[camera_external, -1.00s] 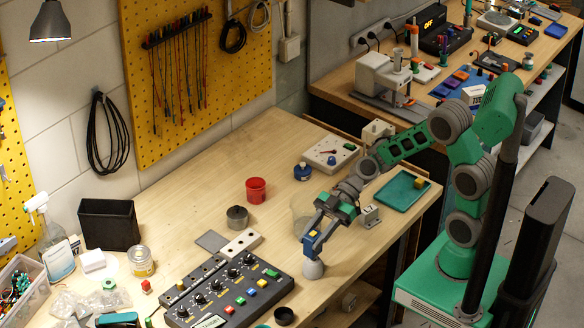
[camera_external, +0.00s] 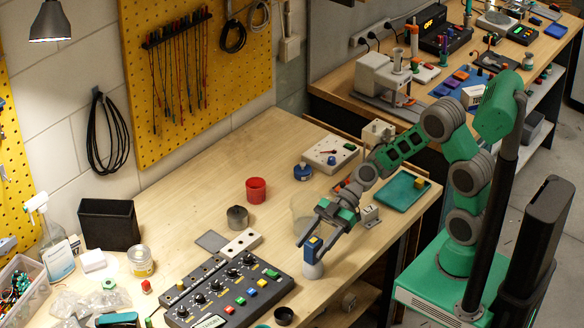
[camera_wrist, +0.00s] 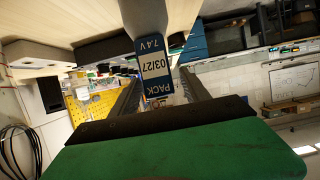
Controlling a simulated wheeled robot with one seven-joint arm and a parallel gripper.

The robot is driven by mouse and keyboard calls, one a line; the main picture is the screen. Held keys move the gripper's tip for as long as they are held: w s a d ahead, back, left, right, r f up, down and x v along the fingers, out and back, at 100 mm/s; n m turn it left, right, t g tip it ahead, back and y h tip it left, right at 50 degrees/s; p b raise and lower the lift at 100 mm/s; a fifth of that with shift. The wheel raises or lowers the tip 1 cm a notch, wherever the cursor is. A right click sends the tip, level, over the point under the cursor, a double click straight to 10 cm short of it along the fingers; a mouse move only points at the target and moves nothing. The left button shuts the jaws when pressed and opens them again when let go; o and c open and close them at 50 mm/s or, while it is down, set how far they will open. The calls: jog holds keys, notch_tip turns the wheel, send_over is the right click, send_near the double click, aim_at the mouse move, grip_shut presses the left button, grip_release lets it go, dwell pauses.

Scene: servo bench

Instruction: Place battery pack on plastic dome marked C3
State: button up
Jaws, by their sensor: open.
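No C3 marking is readable on the dome. In the wrist view the battery pack (camera_wrist: 155,68) shows a label reading PACK, 03/27 and 7.4 V. A pale grey shape, seemingly the dome (camera_wrist: 142,16), adjoins it at the top. My gripper (camera_external: 312,248) is open, its fingers spread on either side of the pack. In the wrist view my gripper (camera_wrist: 160,82) shows gaps beside the pack.
A clear container (camera_external: 302,212) stands just behind my gripper. A control box (camera_external: 228,292) with knobs and coloured buttons lies to the left. A teal tray (camera_external: 401,193) and a small grey block (camera_external: 370,216) lie to the right. A red cup (camera_external: 256,190) stands farther back; bare bench lies around it.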

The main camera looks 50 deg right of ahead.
jog(key=s+d+r+m+t+h, duration=0.2)
jog(key=d+m+h, duration=0.4)
jog(key=d, duration=0.8)
jog(key=s+d+r+m+t+h, duration=0.2)
jog(key=d+m+h, duration=0.5)
jog(key=d+m, duration=0.4)
jog(key=d, duration=0.3)
jog(key=shift+s+r+m, duration=0.2)
jog(key=shift+m, duration=0.2)
